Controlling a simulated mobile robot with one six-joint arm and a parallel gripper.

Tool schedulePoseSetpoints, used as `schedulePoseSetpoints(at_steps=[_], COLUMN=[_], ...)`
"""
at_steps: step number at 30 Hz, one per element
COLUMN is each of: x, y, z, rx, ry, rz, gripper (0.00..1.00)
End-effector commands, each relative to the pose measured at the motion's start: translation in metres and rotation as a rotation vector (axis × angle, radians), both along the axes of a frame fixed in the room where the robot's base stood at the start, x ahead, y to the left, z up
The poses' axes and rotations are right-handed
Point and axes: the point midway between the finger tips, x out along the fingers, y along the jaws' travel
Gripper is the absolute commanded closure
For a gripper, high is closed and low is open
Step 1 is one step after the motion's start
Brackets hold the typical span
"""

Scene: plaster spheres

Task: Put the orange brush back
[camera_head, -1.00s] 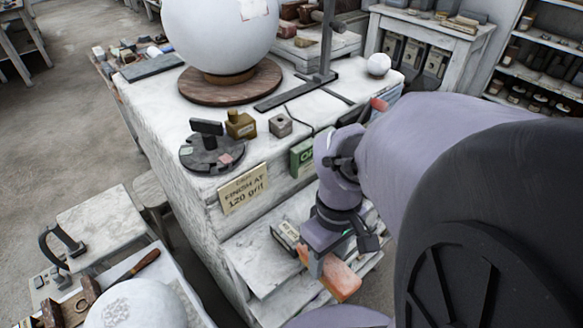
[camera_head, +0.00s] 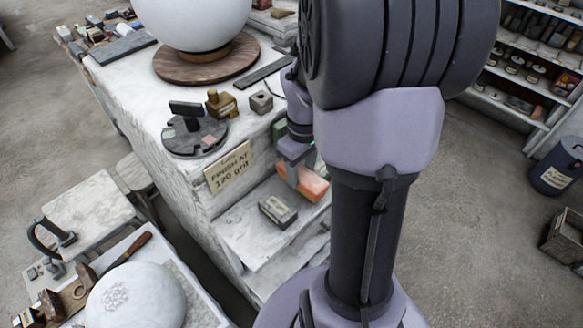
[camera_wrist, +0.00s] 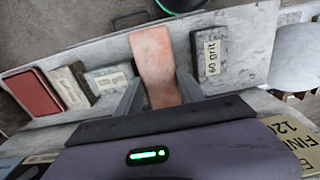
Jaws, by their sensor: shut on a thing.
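The orange brush (camera_head: 313,186) is a flat orange-pink block. In the wrist view the brush (camera_wrist: 154,58) lies lengthwise between the two fingers of my gripper (camera_wrist: 159,88), which is shut on it. In the head view my gripper (camera_head: 293,172) is at the right part of the white shelf (camera_head: 240,232) on the side of the workbench. I cannot tell whether the brush touches the shelf. My own arm hides part of the gripper and the shelf's right end.
A grey 60 grit block (camera_wrist: 209,52) lies just right of the brush. Left of it are a pale labelled block (camera_wrist: 108,78), a grey block (camera_wrist: 70,85) and a dark red block (camera_wrist: 32,93).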

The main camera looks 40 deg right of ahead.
Motion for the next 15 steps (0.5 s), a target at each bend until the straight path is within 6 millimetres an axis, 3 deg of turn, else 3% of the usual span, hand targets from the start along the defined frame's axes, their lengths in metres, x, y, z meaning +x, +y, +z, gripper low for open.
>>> schedulePoseSetpoints(at_steps=[1,3,13,14,15], x=[-0.002,-0.002,-0.002,-0.002,-0.002], y=[0.001,0.001,0.001,0.001,0.001], z=[-0.019,-0.031,-0.032,-0.031,-0.031], rx=[0.003,0.003,0.002,0.002,0.002], ry=[0.004,0.003,0.002,0.002,0.002], rz=[0.000,0.000,0.000,0.000,0.000], gripper=[1.00,1.00,1.00,0.49,0.46])
